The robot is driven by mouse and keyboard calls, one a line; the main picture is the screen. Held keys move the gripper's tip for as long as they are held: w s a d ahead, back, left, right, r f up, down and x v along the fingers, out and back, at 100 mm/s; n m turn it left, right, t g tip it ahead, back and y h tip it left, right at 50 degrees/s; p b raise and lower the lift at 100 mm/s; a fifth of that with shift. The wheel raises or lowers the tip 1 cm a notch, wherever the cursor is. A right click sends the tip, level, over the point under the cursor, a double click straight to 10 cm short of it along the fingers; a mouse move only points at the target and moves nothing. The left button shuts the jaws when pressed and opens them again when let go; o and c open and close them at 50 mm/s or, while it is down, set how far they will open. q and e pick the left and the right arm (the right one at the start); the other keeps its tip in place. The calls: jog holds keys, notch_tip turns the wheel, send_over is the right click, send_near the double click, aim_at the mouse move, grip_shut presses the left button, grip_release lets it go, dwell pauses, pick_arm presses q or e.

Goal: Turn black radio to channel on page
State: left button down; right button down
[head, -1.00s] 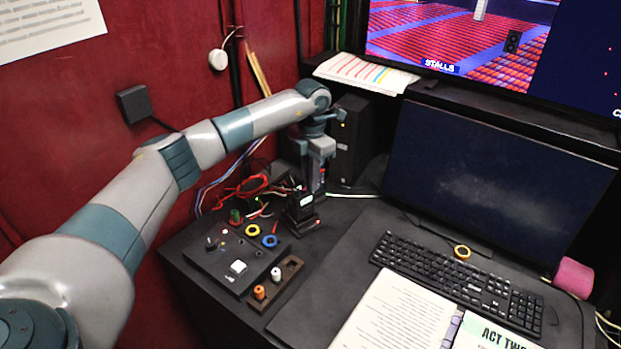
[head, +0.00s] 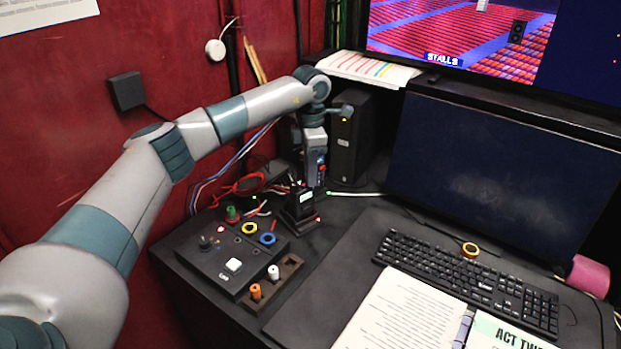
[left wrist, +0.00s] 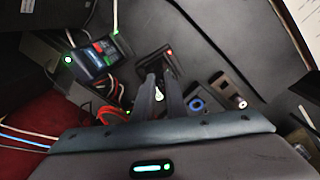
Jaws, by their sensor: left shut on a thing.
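The black radio (head: 301,203) stands upright in a black base on the desk, its small display lit green. My left gripper (head: 297,183) reaches down at the radio's top from behind. In the left wrist view, my gripper's fingers (left wrist: 157,78) come close together at the black radio base (left wrist: 157,60), which shows a red light; they seem shut on the radio's top knob, which they hide. The page (head: 398,305) is in an open binder at the front, its text too small to read; a sheet beside it reads "ACT TWO" (head: 508,338). My right gripper is not in view.
A black button panel (head: 212,265) with coloured rings and a small holder (head: 277,281) with white and orange pegs stand left. Red cables (head: 240,188) lie behind. A keyboard (head: 465,285), yellow tape roll (head: 470,250) and dark monitor (head: 490,185) stand right.

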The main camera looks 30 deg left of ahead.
pick_arm(q)
jog(key=c, duration=1.8)
grip_release()
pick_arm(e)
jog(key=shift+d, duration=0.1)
pick_arm(q)
jog(key=shift+o, duration=0.2)
jog(key=shift+r, duration=0.1)
